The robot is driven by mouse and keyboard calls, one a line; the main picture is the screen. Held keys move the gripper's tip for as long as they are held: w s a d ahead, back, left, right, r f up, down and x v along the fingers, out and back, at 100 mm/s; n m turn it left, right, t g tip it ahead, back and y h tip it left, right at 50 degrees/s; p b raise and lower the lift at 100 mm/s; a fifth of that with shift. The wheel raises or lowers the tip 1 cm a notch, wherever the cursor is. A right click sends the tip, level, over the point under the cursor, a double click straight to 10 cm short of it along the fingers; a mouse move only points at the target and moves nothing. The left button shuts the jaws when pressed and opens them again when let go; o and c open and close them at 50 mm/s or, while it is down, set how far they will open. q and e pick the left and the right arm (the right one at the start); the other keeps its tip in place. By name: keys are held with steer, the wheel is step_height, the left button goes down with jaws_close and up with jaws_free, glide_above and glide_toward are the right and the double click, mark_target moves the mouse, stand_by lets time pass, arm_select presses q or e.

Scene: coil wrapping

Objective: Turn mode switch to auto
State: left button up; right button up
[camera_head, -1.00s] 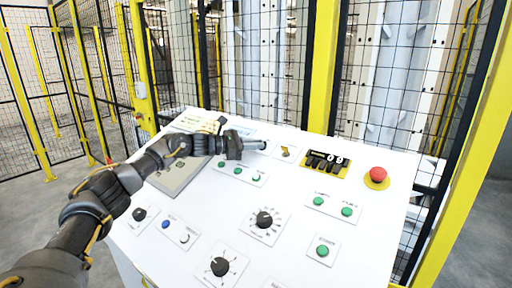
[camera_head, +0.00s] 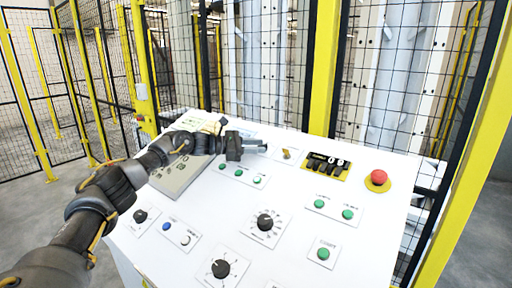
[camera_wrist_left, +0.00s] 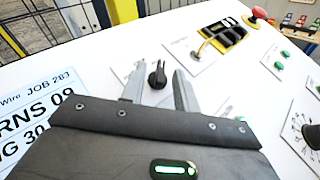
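A small black rotary switch (camera_wrist_left: 157,72) stands up from the white panel in the left wrist view. Its printed label is too small to read. My left gripper (camera_wrist_left: 158,84) is open, with one grey finger on each side of the switch in the picture; I cannot tell whether either finger touches it. In the head view my left gripper (camera_head: 264,147) is low over the upper middle of the panel and hides the switch. My right gripper is not in view.
The sloped white panel (camera_head: 207,210) carries a brass key switch (camera_head: 287,154), a yellow-framed counter (camera_head: 327,165), a red emergency button (camera_head: 378,178), green buttons (camera_head: 323,253) and black dials (camera_head: 265,222). Wire fencing with yellow posts (camera_head: 325,65) stands behind it.

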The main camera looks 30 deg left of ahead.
arm_select(q)
steer(key=shift+s+a, duration=0.15)
steer(key=shift+a, duration=0.05)
steer(key=b+v, duration=0.3)
steer(key=v, duration=0.6)
steer(key=shift+f, duration=0.15)
steer(key=shift+s+a+b, duration=0.35)
steer(key=shift+s+a, duration=0.1)
steer(key=shift+a, duration=0.05)
